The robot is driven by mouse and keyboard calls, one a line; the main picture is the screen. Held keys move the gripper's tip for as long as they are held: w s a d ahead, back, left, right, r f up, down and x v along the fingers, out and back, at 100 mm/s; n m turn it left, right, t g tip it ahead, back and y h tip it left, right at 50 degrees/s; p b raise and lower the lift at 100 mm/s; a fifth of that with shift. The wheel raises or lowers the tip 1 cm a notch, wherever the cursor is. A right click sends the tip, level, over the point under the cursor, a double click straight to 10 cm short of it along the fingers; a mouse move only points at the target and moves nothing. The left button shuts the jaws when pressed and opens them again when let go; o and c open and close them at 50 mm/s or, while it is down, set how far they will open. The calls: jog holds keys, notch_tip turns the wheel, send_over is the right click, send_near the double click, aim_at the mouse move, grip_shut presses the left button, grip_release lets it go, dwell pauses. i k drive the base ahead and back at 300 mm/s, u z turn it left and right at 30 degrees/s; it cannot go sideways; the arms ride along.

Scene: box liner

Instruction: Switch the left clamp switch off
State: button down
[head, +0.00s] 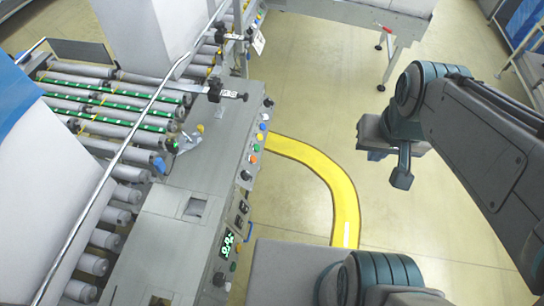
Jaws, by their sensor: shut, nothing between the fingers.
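The machine's side panel (222,200) runs along the right edge of the roller machine and carries several buttons and knobs. Two small dark switches, the upper one (243,207) and the lower one (239,221), sit above a green lit display (227,243). A black knob (246,175) is higher up, and another black knob (219,279) is below the display. Labels are too small to read, so I cannot tell which is the left clamp switch or its position. My gripper (401,178) is shut and empty over the floor, right of the panel and apart from it.
Rollers with green bands (110,110) and a metal rail (150,105) lie left of the panel. A yellow curved floor strip (335,185) crosses the open floor. A grey table (370,15) stands at the back.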

aim_at(240, 223)
jog(key=z, duration=0.35)
jog(key=k, duration=0.5)
jog(key=u, duration=1.4)
